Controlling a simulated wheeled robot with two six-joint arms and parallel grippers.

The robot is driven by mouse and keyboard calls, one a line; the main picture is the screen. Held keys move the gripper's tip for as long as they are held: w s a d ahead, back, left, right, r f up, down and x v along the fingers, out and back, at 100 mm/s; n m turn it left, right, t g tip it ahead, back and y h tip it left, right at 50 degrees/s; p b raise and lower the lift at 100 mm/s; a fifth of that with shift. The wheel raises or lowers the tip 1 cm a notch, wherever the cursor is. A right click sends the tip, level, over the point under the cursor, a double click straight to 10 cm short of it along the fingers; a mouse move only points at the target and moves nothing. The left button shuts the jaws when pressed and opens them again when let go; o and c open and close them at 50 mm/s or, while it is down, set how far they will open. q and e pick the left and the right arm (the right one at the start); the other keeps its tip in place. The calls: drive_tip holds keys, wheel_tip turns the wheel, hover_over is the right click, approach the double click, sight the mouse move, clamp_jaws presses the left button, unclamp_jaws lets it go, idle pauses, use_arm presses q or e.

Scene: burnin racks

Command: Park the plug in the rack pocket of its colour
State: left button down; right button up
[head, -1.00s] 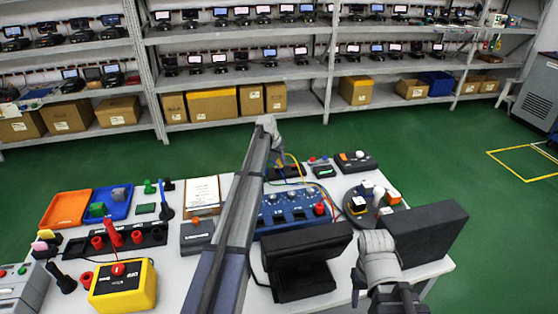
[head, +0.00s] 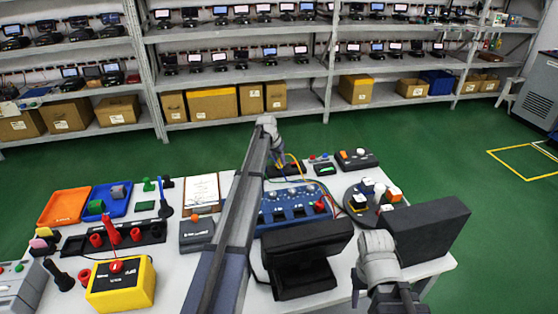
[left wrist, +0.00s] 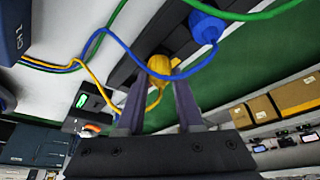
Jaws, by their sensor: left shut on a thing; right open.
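My left gripper (left wrist: 158,78) is shut on a yellow plug (left wrist: 161,65), with a yellow cable trailing from it. Beyond the plug is a dark rack bar (left wrist: 128,62); I cannot tell whether the plug is inside a pocket or just in front of it. A blue plug (left wrist: 204,27) with a blue cable sits at the bar beside it. A green cable runs past them. In the head view the dark rack (head: 280,171) and cables are small behind my left arm, whose gripper is hard to make out there. My right arm shows at lower right; its gripper is out of sight.
A blue panel with knobs (head: 292,207) stands before the rack. Two dark boxy things (head: 306,251) (head: 428,226) stand nearer. A round turntable (head: 351,207) with blocks is at right. A yellow box (head: 122,288) and trays (head: 65,205) are at left.

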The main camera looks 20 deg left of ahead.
use_arm(q)
drive_tip(key=shift+f+b, duration=0.4)
drive_tip(key=shift+f, duration=0.05)
drive_tip(key=shift+c, duration=2.4)
unclamp_jaws()
drive_tip(key=shift+r, duration=0.1)
drive_tip(key=p+v, duration=0.7)
drive_tip(key=shift+r, duration=0.35)
drive_tip(key=shift+s, duration=0.1)
